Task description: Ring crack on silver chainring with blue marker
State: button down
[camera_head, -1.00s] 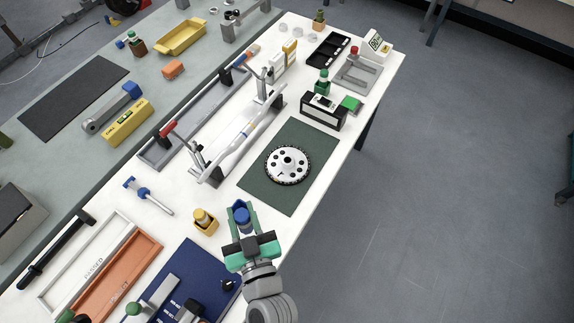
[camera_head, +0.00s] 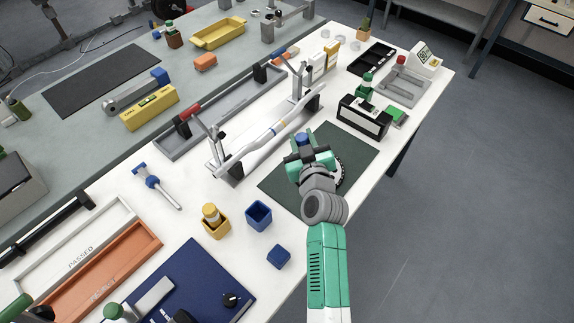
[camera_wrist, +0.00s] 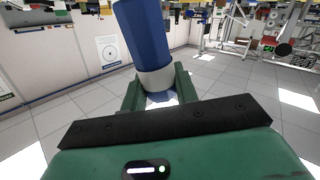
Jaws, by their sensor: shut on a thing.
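My gripper (camera_head: 305,150) is shut on the blue marker (camera_head: 303,138), over the dark green mat (camera_head: 355,152). In the wrist view the blue marker (camera_wrist: 144,32) rises between the green fingers of my gripper (camera_wrist: 158,88), with a pale band at the grip. The silver chainring (camera_head: 341,172) lies on the mat, mostly hidden behind my gripper and wrist; only part of its toothed right edge shows. The crack cannot be seen. I cannot tell whether the marker touches the chainring.
A blue open holder (camera_head: 259,215) and a small blue block (camera_head: 279,256) stand nearer. A yellow holder (camera_head: 215,221) is beside them. A stand with a silver tube (camera_head: 270,130) lies left of the mat, a black-and-white device (camera_head: 363,117) beyond it. The mat's left part is clear.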

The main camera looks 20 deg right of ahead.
jog(key=shift+f+b, duration=2.3)
jog(key=shift+f, duration=0.65)
jog(key=shift+f+b, duration=0.75)
jog(key=shift+b, duration=0.2)
dwell(0.4)
notch_tip(320, 180, up, 7)
jog(key=p, duration=0.5)
jog(key=shift+r, duration=0.2)
